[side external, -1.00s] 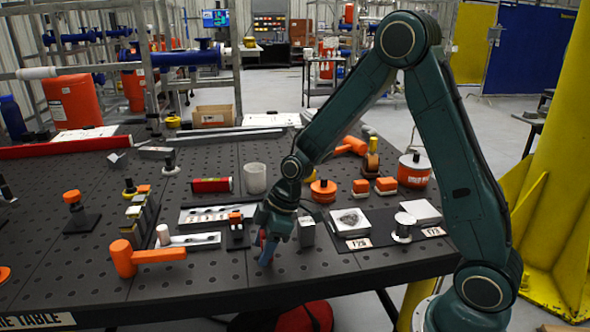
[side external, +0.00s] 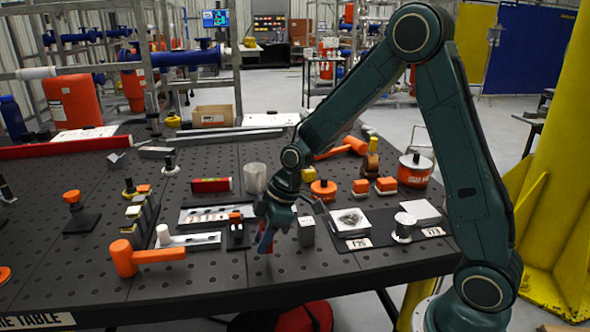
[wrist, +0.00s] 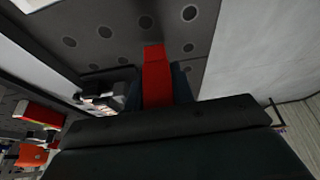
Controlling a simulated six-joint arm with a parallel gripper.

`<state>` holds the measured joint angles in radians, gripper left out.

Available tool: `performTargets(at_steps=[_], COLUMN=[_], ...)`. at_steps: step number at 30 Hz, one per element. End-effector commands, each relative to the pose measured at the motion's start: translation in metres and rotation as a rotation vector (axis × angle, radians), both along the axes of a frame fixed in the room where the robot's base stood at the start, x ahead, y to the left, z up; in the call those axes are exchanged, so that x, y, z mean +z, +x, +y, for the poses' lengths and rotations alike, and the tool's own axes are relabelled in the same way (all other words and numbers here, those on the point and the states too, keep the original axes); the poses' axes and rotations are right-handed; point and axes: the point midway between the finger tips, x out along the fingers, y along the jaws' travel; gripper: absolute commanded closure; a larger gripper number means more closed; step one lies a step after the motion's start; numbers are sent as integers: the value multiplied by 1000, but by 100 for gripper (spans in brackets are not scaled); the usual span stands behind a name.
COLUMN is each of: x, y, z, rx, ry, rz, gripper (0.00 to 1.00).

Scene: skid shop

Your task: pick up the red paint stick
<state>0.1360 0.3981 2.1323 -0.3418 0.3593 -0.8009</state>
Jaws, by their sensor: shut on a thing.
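The red paint stick (wrist: 157,80) shows in the wrist view between the fingers of my gripper (wrist: 158,92), jutting out past the fingertips. My gripper is shut on it. In the side external view my gripper (side external: 267,243) hangs fingers-down near the front edge of the table, and only a sliver of red shows at its fingers. The fingers hide most of the stick there.
The black perforated table (side external: 215,275) has bare room at the front. A grey metal block (side external: 306,232) stands just right of my gripper. A small black stand with an orange top (side external: 236,232) is on the left. An orange hammer (side external: 145,257) lies farther left.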

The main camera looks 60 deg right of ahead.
Motion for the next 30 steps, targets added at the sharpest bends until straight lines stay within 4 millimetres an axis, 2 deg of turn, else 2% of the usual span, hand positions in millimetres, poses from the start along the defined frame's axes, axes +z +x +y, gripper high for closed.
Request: performTargets(at_steps=[21,30], x=[143,174], y=[1,0], z=[-1,0], rx=[-2,-2], ry=[-1,0], rz=[-5,-2], gripper=[98,98])
